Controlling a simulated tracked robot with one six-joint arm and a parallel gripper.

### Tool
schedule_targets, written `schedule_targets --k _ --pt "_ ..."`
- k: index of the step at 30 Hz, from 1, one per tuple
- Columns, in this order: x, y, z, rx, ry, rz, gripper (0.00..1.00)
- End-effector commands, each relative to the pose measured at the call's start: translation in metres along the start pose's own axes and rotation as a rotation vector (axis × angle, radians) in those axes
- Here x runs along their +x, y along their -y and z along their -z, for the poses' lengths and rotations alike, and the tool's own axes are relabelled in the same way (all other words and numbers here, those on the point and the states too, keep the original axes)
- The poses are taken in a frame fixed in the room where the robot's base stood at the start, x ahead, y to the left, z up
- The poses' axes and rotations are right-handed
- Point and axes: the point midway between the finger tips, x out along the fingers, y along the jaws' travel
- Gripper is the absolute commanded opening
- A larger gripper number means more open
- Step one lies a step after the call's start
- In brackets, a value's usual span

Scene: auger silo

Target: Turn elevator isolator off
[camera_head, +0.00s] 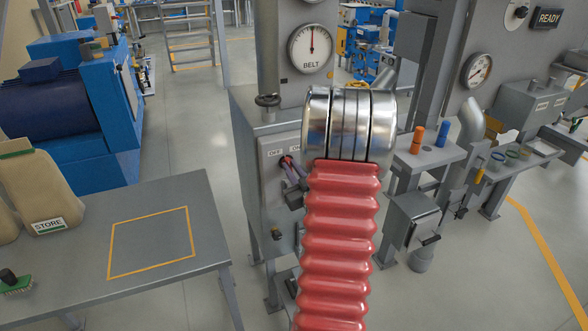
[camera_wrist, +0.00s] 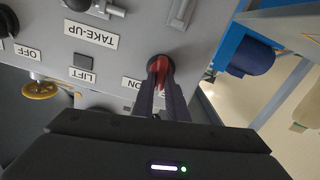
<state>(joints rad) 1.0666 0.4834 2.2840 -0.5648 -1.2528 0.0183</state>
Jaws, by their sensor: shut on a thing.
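A red switch handle (camera_head: 285,160) sits on the front of a grey cabinet (camera_head: 262,127), just below an OFF label (camera_head: 274,153) and a second label that reads ON. No elevator name is readable by it, so I cannot confirm it is the isolator. My gripper (camera_head: 290,168) is at this handle. In the wrist view the red handle (camera_wrist: 160,67) stands between the two dark fingers (camera_wrist: 160,82), which are shut on it. The fingers and palm partly cover the labels, and the handle's exact setting is hard to tell. My red bellows arm hides the cabinet's right part.
In the wrist view a TAKE-UP label (camera_wrist: 91,33), a LIFT label (camera_wrist: 84,76) and other controls are close by on the panel. A BELT gauge (camera_head: 311,48) is above the cabinet. A grey table (camera_head: 150,280) is at left; a bench with coloured pegs (camera_head: 418,136) is at right.

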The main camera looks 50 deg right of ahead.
Motion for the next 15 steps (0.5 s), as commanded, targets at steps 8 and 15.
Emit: schedule_targets --k 8,15 --pt "-0.0024 -0.0007 -0.0054 -0.214 0.014 -0.007 0.00" --pt "-0.0025 0.0001 -0.0058 -0.323 0.014 -0.007 0.00"
